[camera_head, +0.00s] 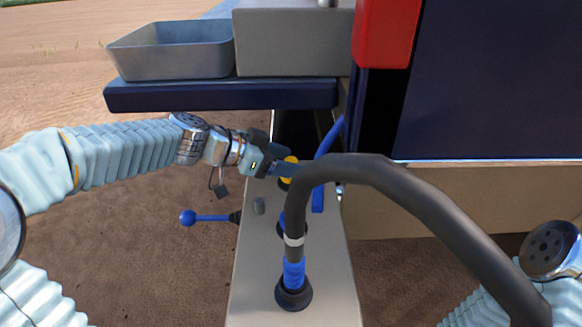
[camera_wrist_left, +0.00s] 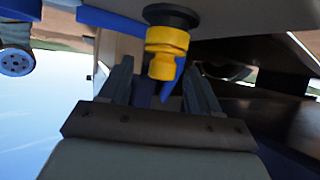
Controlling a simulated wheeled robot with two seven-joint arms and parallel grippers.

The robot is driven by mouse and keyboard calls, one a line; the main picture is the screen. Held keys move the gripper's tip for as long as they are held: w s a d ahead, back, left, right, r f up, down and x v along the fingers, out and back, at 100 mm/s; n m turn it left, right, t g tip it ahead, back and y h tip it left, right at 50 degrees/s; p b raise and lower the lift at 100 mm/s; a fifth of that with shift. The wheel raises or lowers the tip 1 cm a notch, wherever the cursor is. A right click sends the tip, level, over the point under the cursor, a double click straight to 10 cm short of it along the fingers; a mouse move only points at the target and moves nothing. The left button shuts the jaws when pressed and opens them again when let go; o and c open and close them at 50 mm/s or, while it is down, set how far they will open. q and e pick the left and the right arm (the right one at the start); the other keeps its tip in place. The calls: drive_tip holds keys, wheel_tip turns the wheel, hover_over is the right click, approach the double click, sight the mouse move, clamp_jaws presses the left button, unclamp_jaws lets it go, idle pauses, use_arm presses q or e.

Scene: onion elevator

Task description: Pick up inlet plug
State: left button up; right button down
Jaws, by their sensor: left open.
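The yellow plug (camera_head: 290,160), which I take to be the inlet plug, sits on a dark round fitting on the narrow panel. It is partly hidden behind my left gripper (camera_head: 284,169) and the thick hose. In the left wrist view the yellow plug (camera_wrist_left: 165,50) hangs from its black base, between and just beyond the spread fingers of my left gripper (camera_wrist_left: 160,82). The left gripper is open and empty. Whether a finger touches the plug cannot be told. Of my right arm only a part shows at the lower right; its gripper is out of view.
A thick black hose (camera_head: 385,175) arches over the panel (camera_head: 255,280) close to my left gripper. A blue-knobbed lever (camera_head: 210,218) sticks out left. A grey metal bin (camera_head: 172,55) stands on a dark blue ledge (camera_head: 220,95) behind. A red box (camera_head: 385,30) is at upper right.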

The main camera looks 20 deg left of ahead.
use_arm(q)
drive_tip(key=x, duration=0.3)
drive_tip(key=shift+w+d+f, duration=0.2)
drive_tip(key=shift+w+f, duration=0.05)
drive_tip(key=shift+c, duration=0.3)
drive_tip(key=c, duration=1)
